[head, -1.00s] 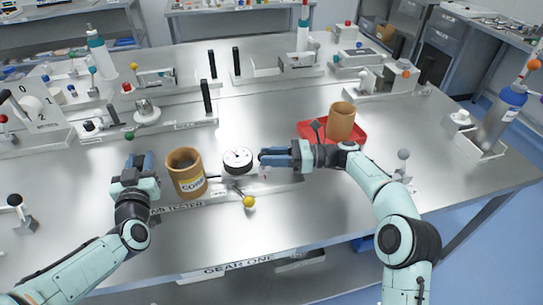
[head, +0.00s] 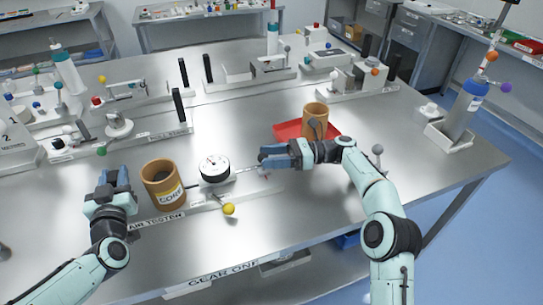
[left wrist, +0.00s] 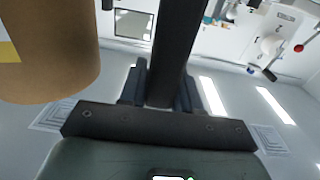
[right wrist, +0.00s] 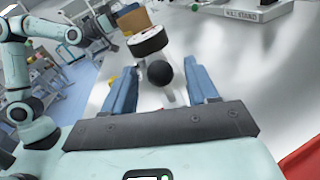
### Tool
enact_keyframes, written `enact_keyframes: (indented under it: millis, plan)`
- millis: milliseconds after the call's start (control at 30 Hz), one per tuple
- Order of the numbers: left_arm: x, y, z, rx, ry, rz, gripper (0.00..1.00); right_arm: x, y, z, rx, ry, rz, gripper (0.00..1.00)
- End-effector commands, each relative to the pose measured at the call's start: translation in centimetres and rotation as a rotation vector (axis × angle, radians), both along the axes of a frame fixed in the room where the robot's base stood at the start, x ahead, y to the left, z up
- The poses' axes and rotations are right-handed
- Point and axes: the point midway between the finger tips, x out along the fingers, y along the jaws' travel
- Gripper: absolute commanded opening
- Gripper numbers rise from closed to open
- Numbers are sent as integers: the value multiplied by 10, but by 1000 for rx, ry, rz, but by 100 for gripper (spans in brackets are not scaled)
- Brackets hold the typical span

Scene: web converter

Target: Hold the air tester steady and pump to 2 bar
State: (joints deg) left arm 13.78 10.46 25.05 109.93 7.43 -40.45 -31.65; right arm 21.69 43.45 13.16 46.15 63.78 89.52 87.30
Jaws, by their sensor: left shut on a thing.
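The air tester lies along the front of the bench, with its label (head: 157,222) in front of a brown core (head: 163,186). Its white round gauge (head: 214,168) stands right of the core, and a yellow ball knob (head: 229,209) sits in front. My left gripper (head: 113,180) is left of the core, shut on a black bar (left wrist: 176,45); the core (left wrist: 45,60) shows beside it. My right gripper (head: 268,158) is right of the gauge. In the right wrist view its fingers are apart, with a black ball knob (right wrist: 155,73) between or just beyond them; contact cannot be told. The dial reading is illegible.
A red tray (head: 290,131) and a second brown core (head: 315,118) stand behind my right gripper. Other fixtures with black posts (head: 179,106) line the back of the bench. The front middle is largely clear.

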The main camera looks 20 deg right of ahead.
Motion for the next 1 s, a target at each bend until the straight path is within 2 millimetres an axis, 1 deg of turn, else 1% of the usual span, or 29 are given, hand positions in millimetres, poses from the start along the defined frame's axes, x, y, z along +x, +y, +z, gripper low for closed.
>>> enact_keyframes:
  millis: [33,133,233,500,600,800,1000]
  plan:
    - [0,2,-14,-2,33,0,0,0,0,-1,0,1,1,58]
    - [0,2,-14,-1,32,0,0,0,1,3,0,-1,2,58]
    - [0,2,-14,-1,32,0,0,0,1,15,-1,-4,2,58]
    - [0,2,-14,-1,32,-1,0,-1,0,69,0,-6,1,58]
    - [0,2,-14,-1,32,-1,0,-1,0,84,1,-4,1,58]
    - [0,2,-14,-1,32,-1,0,-1,-1,98,1,-1,1,58]
    - [0,2,-14,-1,32,-1,0,-2,-1,100,1,-1,0,58]
